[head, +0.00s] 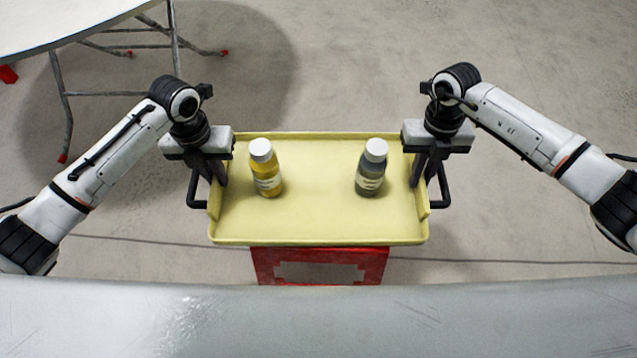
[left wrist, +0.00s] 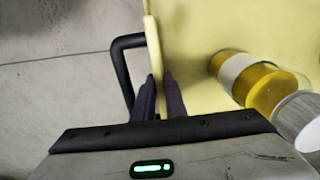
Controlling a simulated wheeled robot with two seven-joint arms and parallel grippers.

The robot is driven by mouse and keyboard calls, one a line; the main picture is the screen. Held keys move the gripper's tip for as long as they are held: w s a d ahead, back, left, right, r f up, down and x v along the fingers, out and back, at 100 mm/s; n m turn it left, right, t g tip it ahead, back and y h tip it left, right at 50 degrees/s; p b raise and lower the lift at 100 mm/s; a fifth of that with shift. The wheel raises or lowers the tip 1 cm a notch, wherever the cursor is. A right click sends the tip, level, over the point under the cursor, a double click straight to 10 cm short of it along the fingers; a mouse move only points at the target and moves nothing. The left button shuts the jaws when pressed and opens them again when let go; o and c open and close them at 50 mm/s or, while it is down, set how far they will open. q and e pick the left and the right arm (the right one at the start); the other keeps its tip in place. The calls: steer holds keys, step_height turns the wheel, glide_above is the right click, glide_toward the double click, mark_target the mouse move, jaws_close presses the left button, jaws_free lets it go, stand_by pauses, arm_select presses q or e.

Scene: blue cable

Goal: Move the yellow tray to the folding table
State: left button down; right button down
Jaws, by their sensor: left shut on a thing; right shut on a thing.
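The yellow tray (head: 316,218) is in the middle of the head view, level, above a red stand (head: 262,264); I cannot tell if it touches it. It has a black handle at each short side. My left gripper (head: 208,180) is shut on the tray's left side wall, which runs between its fingers in the left wrist view (left wrist: 160,95). My right gripper (head: 428,180) is shut on the tray's right side. The folding table (head: 60,22) is at the upper left, partly out of view, with a pale top and grey legs.
On the tray stand a bottle with yellow contents (head: 267,170) at the left and a dark grey bottle (head: 371,170) at the right, both white-capped and upright. A grey surface (head: 320,318) spans the bottom of the head view. The floor between tray and table looks clear.

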arm_select(q)
steer(key=shift+r, duration=0.3)
arm_select(e)
steer(key=shift+r, duration=0.25)
